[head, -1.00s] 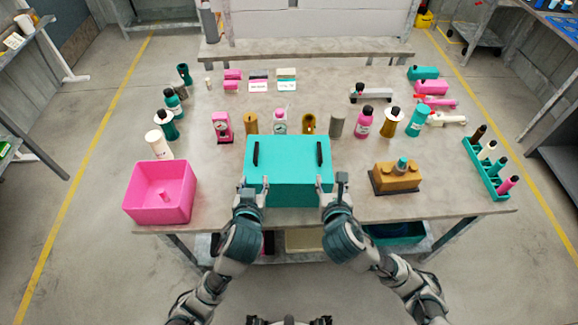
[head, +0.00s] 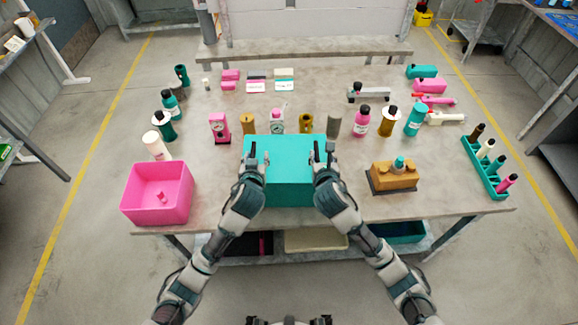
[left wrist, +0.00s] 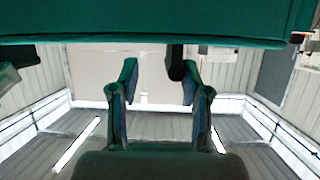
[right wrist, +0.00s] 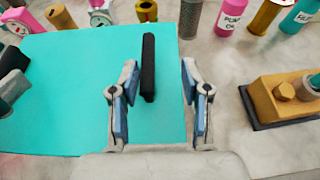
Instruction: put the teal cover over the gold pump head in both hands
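The teal cover (head: 291,185) is a box sitting on the table's near middle, with a black handle toward each side of its top. My left gripper (head: 249,158) is over the left handle. In the left wrist view its fingers (left wrist: 158,72) are apart, with the dark handle end (left wrist: 176,66) between them, nearer the right finger. My right gripper (head: 322,160) is over the right handle. In the right wrist view its fingers (right wrist: 157,75) are apart, either side of the black handle (right wrist: 148,68). The gold pump head (head: 396,178) stands on a dark base to the cover's right.
A pink bin (head: 157,196) is at the left edge, a teal rack (head: 485,168) with several bottles at the right. Bottles, gauges and cylinders line up behind the cover. Bare tabletop (head: 350,195) lies between cover and pump head.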

